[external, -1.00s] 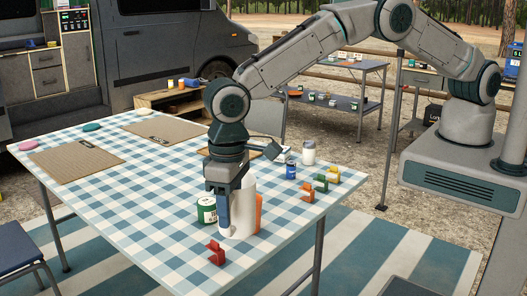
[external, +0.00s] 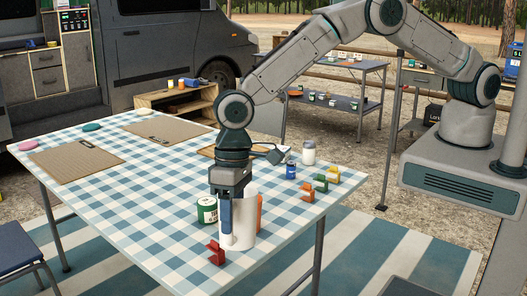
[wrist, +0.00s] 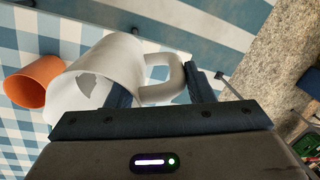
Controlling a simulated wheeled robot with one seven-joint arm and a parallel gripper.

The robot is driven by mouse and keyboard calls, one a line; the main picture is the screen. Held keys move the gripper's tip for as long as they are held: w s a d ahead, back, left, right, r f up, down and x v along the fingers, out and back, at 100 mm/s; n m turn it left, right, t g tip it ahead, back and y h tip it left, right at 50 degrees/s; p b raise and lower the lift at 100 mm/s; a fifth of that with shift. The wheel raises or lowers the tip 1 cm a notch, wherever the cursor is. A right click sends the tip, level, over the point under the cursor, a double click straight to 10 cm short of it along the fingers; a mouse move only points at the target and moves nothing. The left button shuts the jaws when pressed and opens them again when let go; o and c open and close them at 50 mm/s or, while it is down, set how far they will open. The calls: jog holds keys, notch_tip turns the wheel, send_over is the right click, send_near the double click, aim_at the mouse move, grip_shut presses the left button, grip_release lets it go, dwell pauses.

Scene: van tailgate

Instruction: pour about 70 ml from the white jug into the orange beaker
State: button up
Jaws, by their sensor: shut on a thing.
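The white jug (external: 243,218) stands out in front of my gripper (external: 226,240), near the front right of the checked table, and looks upright. In the wrist view, the jug (wrist: 98,68) has its handle (wrist: 166,93) between the two fingers of my gripper (wrist: 156,80), which is shut on it. The orange beaker (wrist: 32,88) is beside the jug's mouth side in the wrist view. In the external view, the beaker (external: 260,208) is mostly hidden behind the jug. I cannot tell whether the jug's base touches the table, or how much liquid is in either vessel.
A green-and-white tin (external: 207,210) stands close left of the jug. A red block-like piece (external: 216,253) lies in front. A blue jar (external: 291,169), a white-lidded jar (external: 308,153) and several coloured clips (external: 320,183) lie behind right.

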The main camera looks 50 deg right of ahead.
jog(key=shift+w+d+r+g+y+b, duration=0.3)
jog(key=shift+d+y+b, duration=0.05)
jog(key=shift+d+y, duration=0.1)
jog(key=shift+w+d+r+g+y+b, duration=0.25)
jog(key=shift+w+d+g+y+b, duration=0.1)
jog(key=shift+d+y, duration=0.1)
jog(key=shift+w+d+r+g+y+b, duration=0.15)
jog(key=shift+w+d+g+y+b, duration=0.4)
jog(key=shift+b, duration=0.65)
jog(key=shift+w+d+r+g+y+b, duration=0.1)
jog(key=shift+w+d+g+y+b, duration=0.1)
jog(key=shift+d+y+b, duration=0.8)
jog(key=shift+w+d+r+g+y+b, duration=0.15)
jog(key=shift+w+d+g+y+b, duration=0.25)
jog(key=shift+b, duration=1)
jog(key=shift+d, duration=0.1)
jog(key=shift+w+d+y+b, duration=0.2)
jog(key=shift+d+y+b, duration=0.05)
jog(key=shift+b, duration=0.55)
jog(key=shift+w+d+r+g+y+b, duration=0.2)
jog(key=shift+d+r+g+y+b, duration=0.2)
jog(key=shift+r+y, duration=0.1)
jog(key=shift+w+d+r+g+y+b, duration=0.15)
jog(key=shift+d+r+g+y+b, duration=0.15)
jog(key=shift+r+y+b, duration=0.15)
jog(key=shift+w+d, duration=0.25)
jog(key=shift+d, duration=0.05)
jog(key=shift+w+d+y, duration=0.15)
jog(key=shift+y, duration=0.1)
